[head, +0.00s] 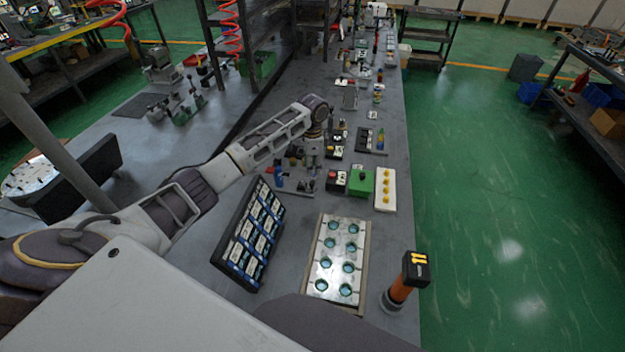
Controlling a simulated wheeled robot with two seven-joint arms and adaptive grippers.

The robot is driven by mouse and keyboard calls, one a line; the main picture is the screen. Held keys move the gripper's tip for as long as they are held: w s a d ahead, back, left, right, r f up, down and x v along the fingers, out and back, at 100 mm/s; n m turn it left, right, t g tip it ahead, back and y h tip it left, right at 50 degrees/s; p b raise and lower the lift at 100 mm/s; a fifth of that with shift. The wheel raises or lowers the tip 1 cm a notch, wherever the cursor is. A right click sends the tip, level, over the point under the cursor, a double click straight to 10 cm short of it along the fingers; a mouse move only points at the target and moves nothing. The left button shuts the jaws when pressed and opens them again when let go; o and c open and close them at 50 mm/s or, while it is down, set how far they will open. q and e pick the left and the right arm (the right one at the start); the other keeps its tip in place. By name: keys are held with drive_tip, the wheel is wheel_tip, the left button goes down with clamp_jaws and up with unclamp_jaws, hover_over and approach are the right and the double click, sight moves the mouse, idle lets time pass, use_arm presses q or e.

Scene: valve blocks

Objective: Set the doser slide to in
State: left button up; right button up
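My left arm reaches from the left over the grey workbench, and its gripper (312,158) points down among small fixtures. The fingers are small and partly merge with the parts below, so I cannot tell whether they are open or shut, or touching anything. Just below and left of it is a low dark fixture with a blue part (279,177) and thin upright pieces. I cannot make out for sure which part is the doser or its slide, or how far in the slide is. My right gripper is not in view.
Right of the gripper are a green box (361,183) with a red-button box beside it and a white strip with yellow knobs (385,190). Nearer are a tilted dark panel (228,262), a plate with round holes (325,268) and an orange-black post (402,283). Green floor lies right.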

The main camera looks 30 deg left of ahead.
sight(312, 182)
use_arm(q)
drive_tip(key=shift+f, duration=3.65)
clamp_jaws()
